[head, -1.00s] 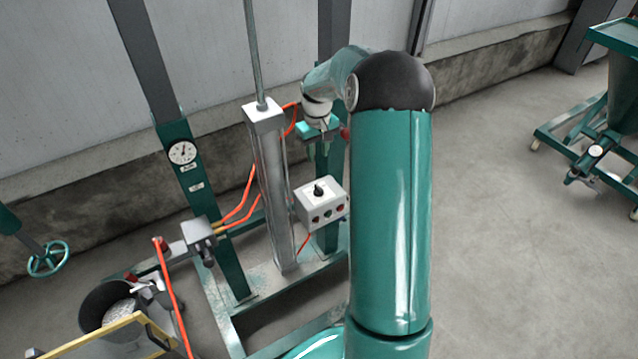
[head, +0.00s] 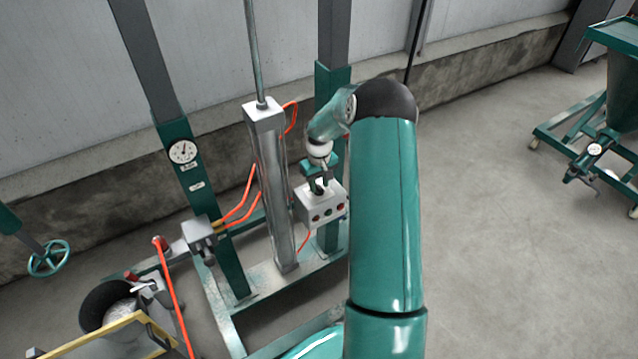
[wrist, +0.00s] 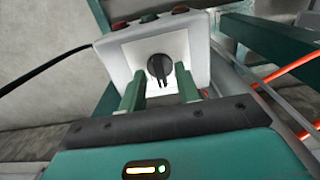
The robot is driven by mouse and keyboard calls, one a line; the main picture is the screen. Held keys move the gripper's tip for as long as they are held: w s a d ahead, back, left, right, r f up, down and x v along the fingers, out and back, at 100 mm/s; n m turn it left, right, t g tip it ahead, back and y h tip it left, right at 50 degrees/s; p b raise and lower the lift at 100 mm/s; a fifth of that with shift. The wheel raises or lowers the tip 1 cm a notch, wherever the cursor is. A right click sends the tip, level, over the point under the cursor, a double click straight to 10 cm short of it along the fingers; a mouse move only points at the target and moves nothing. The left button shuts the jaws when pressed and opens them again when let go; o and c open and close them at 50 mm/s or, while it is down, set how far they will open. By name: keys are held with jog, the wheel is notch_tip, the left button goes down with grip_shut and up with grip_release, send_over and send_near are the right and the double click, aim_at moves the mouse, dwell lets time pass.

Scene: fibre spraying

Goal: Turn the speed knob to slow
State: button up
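In the head view the control box (head: 322,210) stands on the frame, and my gripper covers the knob. My gripper (wrist: 160,88) is open, its two green fingers apart. In the wrist view the knob shows between the fingertips and a little beyond them, with a gap on both sides. In the head view my gripper (head: 321,186) is right above the box top. I cannot read any marks around the knob.
Buttons (head: 328,212) sit on the box's front face. A steel cylinder (head: 271,190) stands close to the left of the box. Orange hoses (head: 245,195) run beside it.

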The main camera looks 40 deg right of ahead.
jog(key=shift+f, duration=0.15)
grip_shut()
jog(key=shift+n, duration=0.3)
jog(key=n, duration=0.4)
jog(key=shift+n, duration=2.7)
grip_release()
